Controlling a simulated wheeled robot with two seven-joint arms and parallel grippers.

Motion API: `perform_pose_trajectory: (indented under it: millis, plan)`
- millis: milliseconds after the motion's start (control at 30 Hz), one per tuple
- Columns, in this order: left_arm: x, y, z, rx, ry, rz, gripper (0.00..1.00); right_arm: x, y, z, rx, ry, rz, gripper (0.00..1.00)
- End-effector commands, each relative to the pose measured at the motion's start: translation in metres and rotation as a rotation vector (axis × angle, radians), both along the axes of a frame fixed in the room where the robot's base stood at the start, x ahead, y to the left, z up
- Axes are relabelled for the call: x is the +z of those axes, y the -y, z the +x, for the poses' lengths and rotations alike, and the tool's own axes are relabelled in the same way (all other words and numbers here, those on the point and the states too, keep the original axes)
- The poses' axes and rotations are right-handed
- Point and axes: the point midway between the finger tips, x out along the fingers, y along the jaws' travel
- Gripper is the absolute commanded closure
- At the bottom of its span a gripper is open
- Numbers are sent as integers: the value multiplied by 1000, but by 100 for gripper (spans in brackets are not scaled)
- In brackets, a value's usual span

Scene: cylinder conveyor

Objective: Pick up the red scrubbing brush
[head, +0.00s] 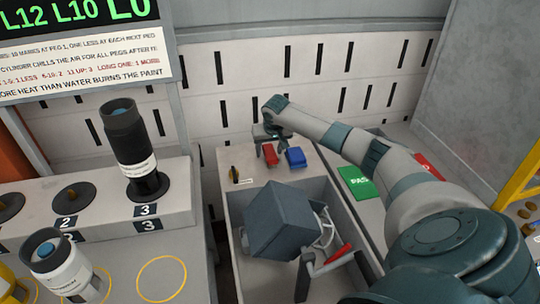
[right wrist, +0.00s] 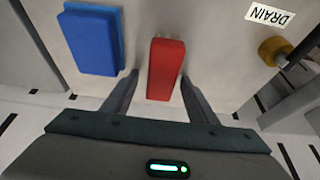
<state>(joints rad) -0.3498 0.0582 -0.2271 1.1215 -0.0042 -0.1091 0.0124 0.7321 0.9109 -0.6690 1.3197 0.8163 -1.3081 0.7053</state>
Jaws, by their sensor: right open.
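The red scrubbing brush (head: 270,154) lies on the pale ledge behind the basin, just left of the blue brush (head: 295,157). My right gripper (head: 268,146) is above it, pointing down. In the right wrist view, the red brush (right wrist: 166,68) lies between the two spread fingers of the open right gripper (right wrist: 159,78). A gap shows on each side, so the fingers do not appear to grip it. The blue brush (right wrist: 90,40) is just outside the left finger in that view. My left gripper is not in view.
A yellow drain knob (head: 233,173) is left of the brushes; it also shows in the wrist view (right wrist: 272,51). A large dark cube (head: 283,222) sits in the basin, near a red handle (head: 339,252). A green pad (head: 357,182) lies to the right. A slotted wall stands behind.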

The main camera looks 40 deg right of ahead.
Motion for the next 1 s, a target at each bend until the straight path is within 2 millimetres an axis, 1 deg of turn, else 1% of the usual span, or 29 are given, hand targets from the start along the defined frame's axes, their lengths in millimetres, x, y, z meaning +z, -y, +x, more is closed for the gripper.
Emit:
perform_pose_trajectory:
  millis: [433, 467, 500, 567, 600, 633, 667, 1000]
  plan:
    - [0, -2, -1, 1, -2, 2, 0, -1, 0, 0, 1, 0, 0, 47]
    - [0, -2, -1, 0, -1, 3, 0, 0, 0, 0, 1, 0, 0, 49]
    - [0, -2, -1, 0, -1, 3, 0, 0, 0, 0, 0, 0, 1, 59]
    - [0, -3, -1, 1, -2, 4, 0, 0, 0, 0, 1, 0, 0, 73]
    - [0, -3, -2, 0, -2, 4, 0, 0, 0, 0, 1, 0, 0, 83]
    - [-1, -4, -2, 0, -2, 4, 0, 0, 0, 0, 0, 0, 1, 90]
    - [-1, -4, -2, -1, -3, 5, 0, 0, 0, 0, 0, 0, 0, 92]
    - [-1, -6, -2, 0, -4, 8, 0, 2, 0, 0, 0, 1, 0, 92]
